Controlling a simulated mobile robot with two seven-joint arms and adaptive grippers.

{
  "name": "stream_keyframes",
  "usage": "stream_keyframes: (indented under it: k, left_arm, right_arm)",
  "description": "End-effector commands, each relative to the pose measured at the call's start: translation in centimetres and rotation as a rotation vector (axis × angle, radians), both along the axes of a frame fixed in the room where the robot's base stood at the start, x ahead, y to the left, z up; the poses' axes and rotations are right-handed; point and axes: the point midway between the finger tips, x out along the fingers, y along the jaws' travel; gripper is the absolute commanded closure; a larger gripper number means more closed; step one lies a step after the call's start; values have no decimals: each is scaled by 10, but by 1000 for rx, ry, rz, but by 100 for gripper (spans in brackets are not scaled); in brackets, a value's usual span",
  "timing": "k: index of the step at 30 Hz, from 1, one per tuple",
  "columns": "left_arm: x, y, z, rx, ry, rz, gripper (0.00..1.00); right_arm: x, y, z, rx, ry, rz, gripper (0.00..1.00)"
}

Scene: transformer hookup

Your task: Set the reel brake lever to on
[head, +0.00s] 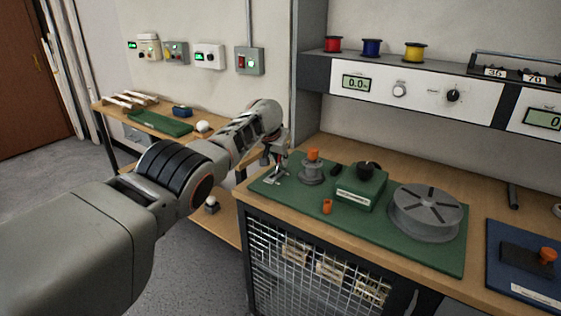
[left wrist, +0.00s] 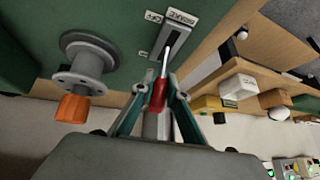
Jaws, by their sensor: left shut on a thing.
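The reel brake lever has a red handle (left wrist: 158,97) and a thin metal shaft that enters a slot in a grey plate (left wrist: 196,38). One end of the plate carries labels reading BRAKE and OFF; a smaller label beside the other end is too small to read. The shaft meets the slot nearer that smaller label. My left gripper (left wrist: 160,86) is shut on the red handle, one finger on each side. In the head view, my left gripper (head: 273,157) is over the plate (head: 274,177) at the green mat's left end, and hides most of the lever. My right gripper is out of view.
On the green mat (head: 405,250) stand a grey spindle with an orange knob (head: 313,165), a green box (head: 360,188), a small orange part (head: 327,206) and a grey reel (head: 426,212). A blue mat (head: 500,240) lies right. The instrument shelf (head: 425,95) overhangs behind.

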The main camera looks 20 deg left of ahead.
Motion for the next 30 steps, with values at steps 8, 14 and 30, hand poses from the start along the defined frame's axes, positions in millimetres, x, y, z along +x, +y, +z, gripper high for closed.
stream_keyframes:
  k: [8, 14, 30]
  left_arm:
    - [-1, -1, -3, -1, 5, -1, 100]
    - [-1, -1, -3, -1, 5, -1, 73]
    - [1, -1, 12, -1, 0, 1, 68]
  right_arm:
    - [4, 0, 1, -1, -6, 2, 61]
    - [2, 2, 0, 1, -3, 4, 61]
    - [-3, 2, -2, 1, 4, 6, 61]
